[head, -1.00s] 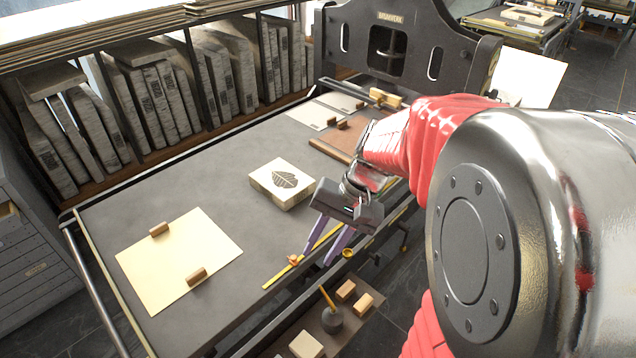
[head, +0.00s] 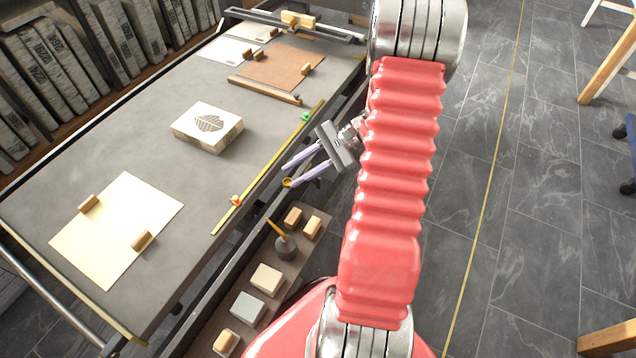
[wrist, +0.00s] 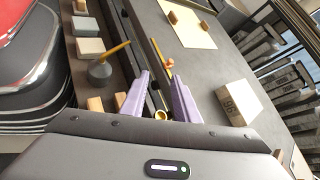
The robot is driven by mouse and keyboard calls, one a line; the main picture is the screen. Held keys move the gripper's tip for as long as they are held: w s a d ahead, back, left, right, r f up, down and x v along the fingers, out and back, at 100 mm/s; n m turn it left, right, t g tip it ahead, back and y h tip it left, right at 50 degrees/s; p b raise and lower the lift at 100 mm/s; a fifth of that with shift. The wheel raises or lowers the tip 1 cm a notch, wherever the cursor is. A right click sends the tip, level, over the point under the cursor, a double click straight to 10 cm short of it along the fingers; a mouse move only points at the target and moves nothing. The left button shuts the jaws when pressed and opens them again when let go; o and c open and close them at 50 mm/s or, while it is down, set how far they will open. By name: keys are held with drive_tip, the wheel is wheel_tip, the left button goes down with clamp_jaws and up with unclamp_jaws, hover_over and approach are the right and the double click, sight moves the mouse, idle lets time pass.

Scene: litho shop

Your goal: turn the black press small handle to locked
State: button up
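The dark press bed (head: 110,145) runs along the left in the head view. A small brass-coloured round piece (head: 287,183) sits by its near side edge, close to my fingertips. It also shows in the wrist view (wrist: 160,114), as a ring seen between my fingers. I cannot tell whether it is part of the small handle; no handle shows clearly. My gripper (head: 288,176) is open with two lavender fingers apart and nothing between their tips. It hangs beside the bed's edge, pointing left; the wrist view (wrist: 160,75) shows the fingers over that edge.
A yellow ruler strip (head: 268,165) lies along the bed's edge. A lower shelf (head: 262,252) holds several small blocks and a dark pot (head: 285,247).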

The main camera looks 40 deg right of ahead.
drive_tip(key=s+d+f+m+t, duration=0.2)
drive_tip(key=d+f+m+t, duration=0.4)
drive_tip(key=d+f, duration=0.3)
drive_tip(key=m+t+h, duration=0.5)
drive_tip(key=m+t, duration=0.1)
drive_tip(key=m, duration=0.2)
approach(319, 188)
drive_tip(key=s+d+r, duration=0.2)
drive_tip(key=s, duration=0.1)
drive_tip(key=shift+s+a+r, duration=0.1)
drive_tip(key=shift+a+r, duration=0.05)
drive_tip(key=shift+r, duration=0.1)
drive_tip(key=x, duration=1.4)
drive_tip(key=shift+c, duration=0.4)
